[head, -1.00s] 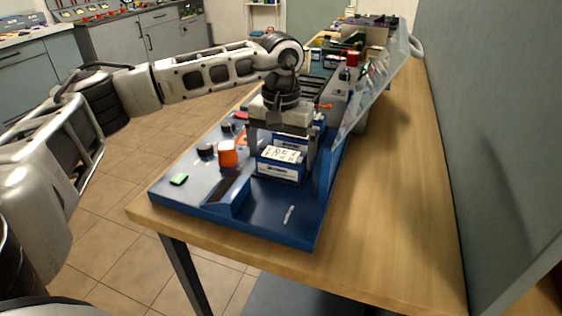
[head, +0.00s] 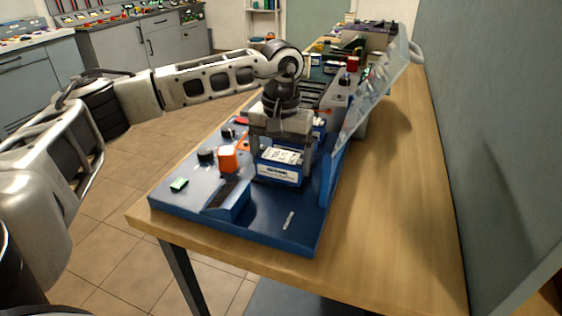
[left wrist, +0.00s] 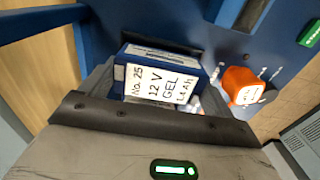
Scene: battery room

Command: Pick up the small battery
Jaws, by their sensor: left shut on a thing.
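The small battery (head: 278,174) is a blue box with a white top label. It sits on the blue base board (head: 270,232), between the fingers of my left gripper (head: 280,158). The gripper points down and is shut on the battery's sides. In the left wrist view the battery (left wrist: 160,78) lies between the fingers, and its label reads No. 25, 12 V, GEL, 1.4 Ah. I cannot tell whether its underside touches the board. My right gripper is not in view.
An orange block (head: 228,158), a black knob (head: 206,156) and a green piece (head: 179,185) are on the board left of the battery. A tilted clear panel (head: 375,95) stands close on the right. The wooden bench (head: 390,200) is bare along its right side.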

